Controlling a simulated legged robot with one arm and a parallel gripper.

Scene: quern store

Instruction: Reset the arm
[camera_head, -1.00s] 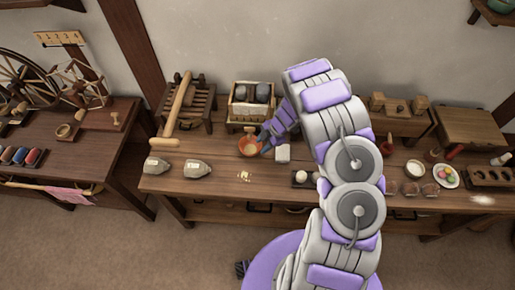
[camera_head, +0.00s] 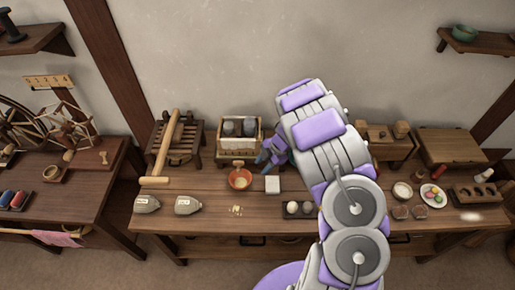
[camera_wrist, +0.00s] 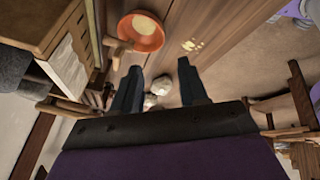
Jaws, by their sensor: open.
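My arm rises from the lower right in the head view, and my gripper (camera_head: 268,158) is at the back of the long wooden table (camera_head: 215,212). In the wrist view my gripper (camera_wrist: 160,82) has its two dark fingers apart, with nothing held between them. An orange bowl (camera_head: 240,178) with pale contents stands just left of and below my gripper in the head view. The bowl (camera_wrist: 141,32) shows just beyond the fingers in the wrist view. My forearm hides part of the table's middle.
A crate with dark jars (camera_head: 240,130) stands at the back. A spinning-wheel bench (camera_head: 90,190) is at left.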

